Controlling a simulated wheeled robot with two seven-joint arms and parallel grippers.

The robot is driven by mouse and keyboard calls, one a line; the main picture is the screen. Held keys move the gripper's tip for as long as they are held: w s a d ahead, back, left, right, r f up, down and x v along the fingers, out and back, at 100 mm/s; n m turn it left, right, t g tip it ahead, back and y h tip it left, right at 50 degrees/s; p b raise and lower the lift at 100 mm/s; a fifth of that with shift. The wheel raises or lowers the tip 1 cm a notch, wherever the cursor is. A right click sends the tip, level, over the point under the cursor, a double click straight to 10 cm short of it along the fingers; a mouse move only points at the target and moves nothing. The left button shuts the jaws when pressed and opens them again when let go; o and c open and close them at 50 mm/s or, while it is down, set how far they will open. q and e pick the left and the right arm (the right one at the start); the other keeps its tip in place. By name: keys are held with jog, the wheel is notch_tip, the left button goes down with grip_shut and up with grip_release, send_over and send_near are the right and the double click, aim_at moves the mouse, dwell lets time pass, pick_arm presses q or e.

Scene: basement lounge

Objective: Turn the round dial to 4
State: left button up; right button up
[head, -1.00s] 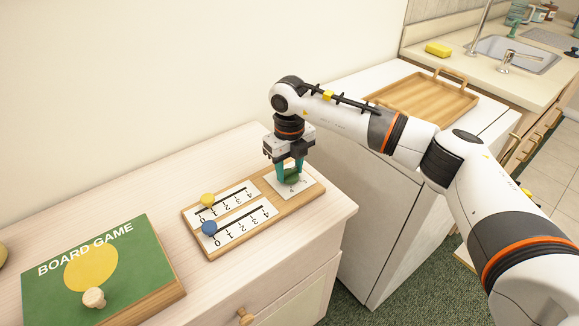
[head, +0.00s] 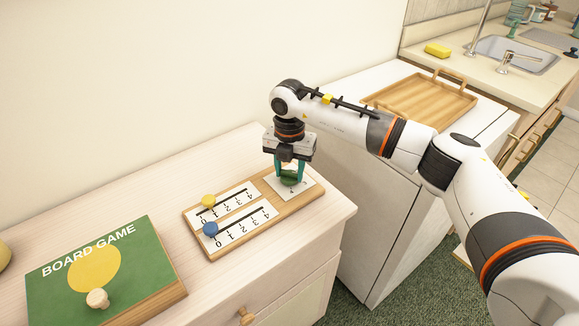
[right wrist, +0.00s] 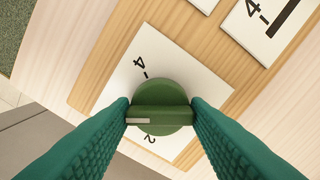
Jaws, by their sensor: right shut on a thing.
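The round green dial (right wrist: 162,98) sits on a white square plate (right wrist: 200,75) at the right end of a wooden board (head: 246,222). It also shows in the head view (head: 290,178), partly hidden by my fingers. My right gripper (head: 290,172) points down and is shut on the dial's raised bar, one teal finger at each end in the right wrist view (right wrist: 160,115). A pale mark on the bar points left there. A 4 shows at the plate's upper left and a 2 below the dial. The left finger hides the plate where the mark points. My left gripper is not in view.
Two sliders, with a yellow knob (head: 208,201) and a blue knob (head: 210,229), lie left of the dial on the same board. A green board game box (head: 60,290) lies farther left. A wooden tray (head: 425,100) is behind my right arm.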

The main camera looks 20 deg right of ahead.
aim_at(289, 171)
jog(key=m+p, duration=0.1)
jog(key=m, duration=0.5)
jog(key=shift+r+m+p, duration=0.1)
jog(key=shift+m+p, duration=0.2)
jog(key=m+p, duration=0.2)
jog(key=m, duration=0.4)
jog(key=shift+m, duration=0.3)
jog(key=o, duration=1)
jog(key=shift+c, duration=0.2)
notch_tip(289, 171, up, 12)
jog(key=b, duration=0.1)
